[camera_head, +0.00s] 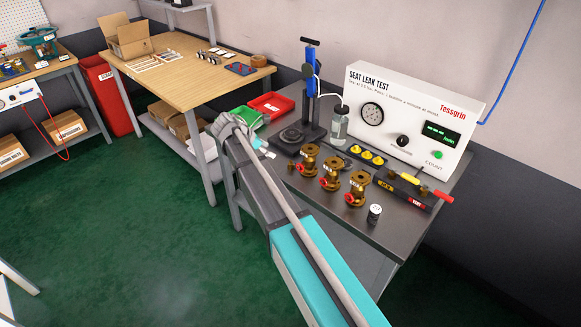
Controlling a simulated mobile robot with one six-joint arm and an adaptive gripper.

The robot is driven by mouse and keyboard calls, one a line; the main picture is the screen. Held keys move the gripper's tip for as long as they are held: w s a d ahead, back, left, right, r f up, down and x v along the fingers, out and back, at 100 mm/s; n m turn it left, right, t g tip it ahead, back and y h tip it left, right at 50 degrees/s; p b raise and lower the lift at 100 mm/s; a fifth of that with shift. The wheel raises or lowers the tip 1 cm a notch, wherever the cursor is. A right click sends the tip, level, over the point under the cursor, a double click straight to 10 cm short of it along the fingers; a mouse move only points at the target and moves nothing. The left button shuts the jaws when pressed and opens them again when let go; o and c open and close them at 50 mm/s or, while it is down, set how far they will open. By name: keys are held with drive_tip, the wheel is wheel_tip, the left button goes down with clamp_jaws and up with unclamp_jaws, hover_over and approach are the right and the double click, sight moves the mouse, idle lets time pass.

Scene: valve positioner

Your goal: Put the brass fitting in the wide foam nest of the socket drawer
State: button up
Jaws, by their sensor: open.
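Three brass valve bodies with red parts stand in a row on the grey metal bench: one at the back left (309,158), one in the middle (330,174) and one at the front right (357,189). I cannot tell whether any of them is the brass fitting. I cannot make out the socket drawer or its wide foam nest. My arm crosses the foreground from the bottom up to the bench's left side. Its far end shows there, but no gripper fingers can be made out.
A seat leak test box (415,118), a blue-handled press (311,95), a clear bottle (339,125) and a small dark-and-white cylinder (374,214) stand on the grey bench. Red (270,104) and green (243,118) trays lie left. A wooden table (190,88) bears an open carton (128,37).

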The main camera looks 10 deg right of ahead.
sight(289, 161)
drive_tip(key=b+x, duration=0.5)
drive_tip(key=x, duration=0.2)
drive_tip(key=shift+f, duration=0.25)
drive_tip(key=shift+w+d+f+b, duration=0.1)
drive_tip(key=shift+d+f+b, duration=0.25)
drive_tip(key=shift+d+b, duration=0.2)
drive_tip(key=b+x, duration=0.3)
drive_tip(key=x, duration=0.1)
drive_tip(key=shift+a+f, duration=0.1)
drive_tip(key=shift+a, duration=0.05)
drive_tip(key=shift+w+d+f+b, duration=0.1)
drive_tip(key=shift+d+f+b, duration=0.25)
drive_tip(key=shift+d, duration=0.15)
drive_tip(key=shift+c, duration=0.3)
clamp_jaws()
